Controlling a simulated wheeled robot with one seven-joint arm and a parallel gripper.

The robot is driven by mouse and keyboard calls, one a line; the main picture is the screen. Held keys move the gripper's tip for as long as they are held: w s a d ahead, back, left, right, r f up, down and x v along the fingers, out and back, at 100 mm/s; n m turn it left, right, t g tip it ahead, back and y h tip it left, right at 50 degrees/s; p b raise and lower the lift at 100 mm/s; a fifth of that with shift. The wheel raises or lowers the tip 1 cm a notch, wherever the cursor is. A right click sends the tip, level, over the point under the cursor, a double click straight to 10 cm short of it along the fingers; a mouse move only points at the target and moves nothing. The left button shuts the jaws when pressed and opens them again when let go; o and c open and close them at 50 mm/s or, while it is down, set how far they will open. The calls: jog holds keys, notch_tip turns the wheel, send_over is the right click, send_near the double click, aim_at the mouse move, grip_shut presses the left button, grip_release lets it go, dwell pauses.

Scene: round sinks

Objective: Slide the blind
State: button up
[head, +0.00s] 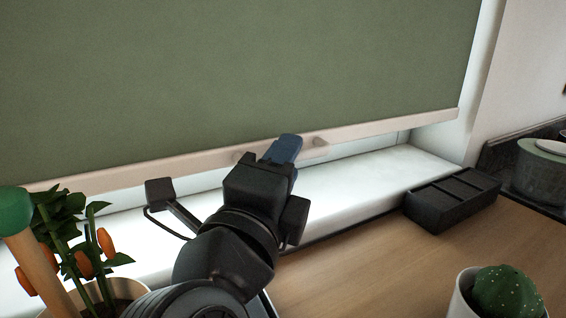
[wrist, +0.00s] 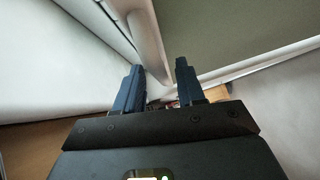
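The green blind (head: 240,70) hangs over the window, with a pale bar (head: 110,178) along its bottom edge. A pale handle (head: 318,143) is on this bar. My gripper (head: 284,148) is at the handle and hides its middle; only its ends show beside the blue fingers. In the wrist view the two fingers of my gripper (wrist: 160,85) stand apart. The pale curved handle (wrist: 149,45) appears between and beyond the fingertips, closer to the left finger. I cannot tell whether either finger touches it.
A white sill (head: 360,180) runs below the blind, above a wooden counter (head: 350,265). A black divided box (head: 452,200) stands at right. A potted plant (head: 85,250) is at left, and a potted cactus (head: 500,292) at lower right.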

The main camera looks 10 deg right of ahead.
jog(key=shift+r, duration=0.15)
jog(key=s+d+r+p, duration=0.4)
jog(key=d+r+p, duration=0.6)
jog(key=p, duration=0.8)
jog(key=shift+d+r, duration=0.3)
jog(key=shift+d, duration=0.15)
dwell(0.4)
